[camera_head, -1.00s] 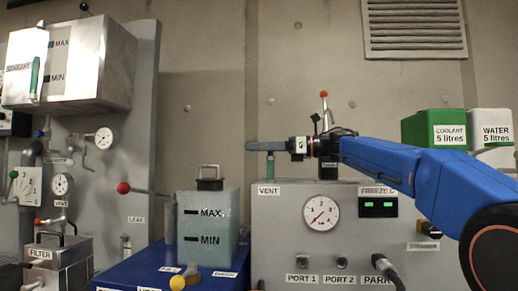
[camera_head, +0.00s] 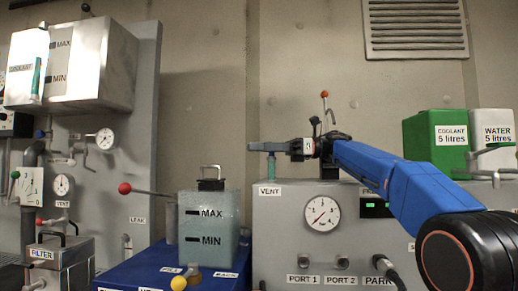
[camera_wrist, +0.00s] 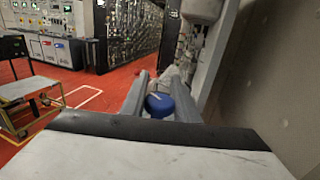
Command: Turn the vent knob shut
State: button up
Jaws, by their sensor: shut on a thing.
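The vent knob is a blue round cap with a white mark (camera_wrist: 159,105), seen between my two fingers in the wrist view. In the head view its greenish stem (camera_head: 270,164) stands on top of the grey cabinet above the VENT label (camera_head: 269,191). My gripper (camera_head: 268,147) lies level over this stem, coming from the right, and hides the cap there. In the wrist view my gripper (camera_wrist: 160,88) is shut on the knob, one finger on each side.
The grey cabinet (camera_head: 290,245) carries a gauge (camera_head: 322,213). A red-tipped lever (camera_head: 324,96) stands behind my wrist. The green coolant can (camera_head: 423,130) and white water can (camera_head: 491,122) stand at right. A translucent tank (camera_head: 209,252) stands at left.

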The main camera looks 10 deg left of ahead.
jog(key=o, duration=1)
jog(key=shift+m+t, duration=0.3)
jog(key=shift+t, duration=0.2)
